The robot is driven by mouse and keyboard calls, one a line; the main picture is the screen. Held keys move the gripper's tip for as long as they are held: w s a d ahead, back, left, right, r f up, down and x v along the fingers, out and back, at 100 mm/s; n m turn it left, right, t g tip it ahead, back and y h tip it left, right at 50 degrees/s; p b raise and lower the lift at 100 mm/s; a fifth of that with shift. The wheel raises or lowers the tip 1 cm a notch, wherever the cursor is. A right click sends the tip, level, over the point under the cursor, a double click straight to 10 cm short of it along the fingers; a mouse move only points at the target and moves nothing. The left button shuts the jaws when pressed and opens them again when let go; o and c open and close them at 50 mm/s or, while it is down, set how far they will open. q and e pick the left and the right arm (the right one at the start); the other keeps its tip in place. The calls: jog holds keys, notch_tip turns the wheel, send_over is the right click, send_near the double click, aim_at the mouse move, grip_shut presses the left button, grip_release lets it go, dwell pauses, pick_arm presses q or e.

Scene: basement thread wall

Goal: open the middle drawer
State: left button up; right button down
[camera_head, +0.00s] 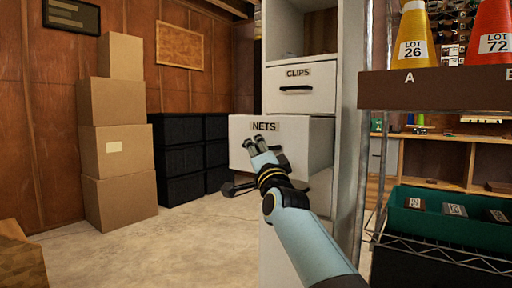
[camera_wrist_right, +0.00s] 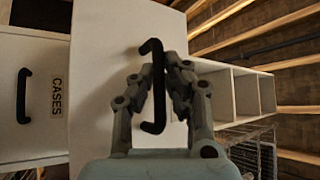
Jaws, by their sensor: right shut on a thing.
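The middle drawer (camera_head: 238,140), a white front labelled NETS, stands out from the white cabinet in the head view. It sits below the closed CLIPS drawer (camera_head: 318,93). My right gripper (camera_head: 257,143) is at its front, below the label, and hides the handle there. In the right wrist view the dark bar handle (camera_wrist_right: 158,85) lies between the fingers of my right gripper (camera_wrist_right: 160,80), which is shut on it. The drawer front (camera_wrist_right: 100,60) shows behind the handle. My left gripper is in neither view.
A drawer labelled CASES (camera_wrist_right: 42,70) is beside it in the wrist view. Stacked cardboard boxes (camera_head: 118,155) and black drawer units (camera_head: 183,155) stand to the left. A shelf with cones (camera_head: 415,35) and a green bin (camera_head: 440,225) are to the right.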

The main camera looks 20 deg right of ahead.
jog(key=shift+f, duration=0.35)
jog(key=c, duration=1.7)
grip_release()
jog(key=shift+d, duration=0.1)
jog(key=shift+o, duration=0.3)
jog(key=shift+r, duration=0.1)
jog(key=shift+r, duration=0.1)
jog(key=v, duration=1.2)
